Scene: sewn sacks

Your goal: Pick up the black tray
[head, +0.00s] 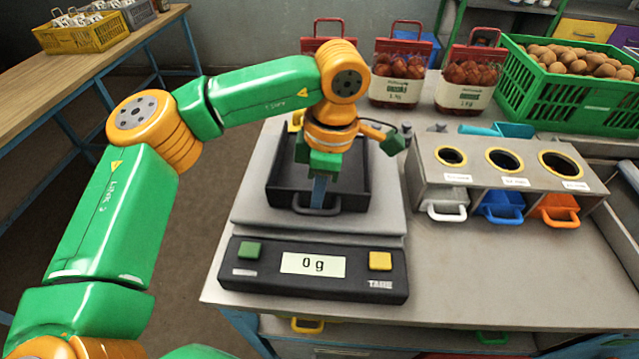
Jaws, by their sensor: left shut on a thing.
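The black tray (282,184) is a shallow square tray with a loop handle at its front. It sits on or just above the grey plate of the scale (375,222); I cannot tell if there is a gap. My left gripper (318,192) reaches down from above to the tray's front side and is shut on it by the handle. The gripper and wrist hide part of the tray's inside and back. The scale's display reads 0 g, between a green and a yellow button. My right gripper is not in view.
Right of the scale stands a grey dispenser (505,170) with round holes and white, blue and orange scoops. Behind are bags of brown produce (397,75) and a green crate (575,100) of similar produce. The front right tabletop is clear. A wooden bench (80,70) stands left.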

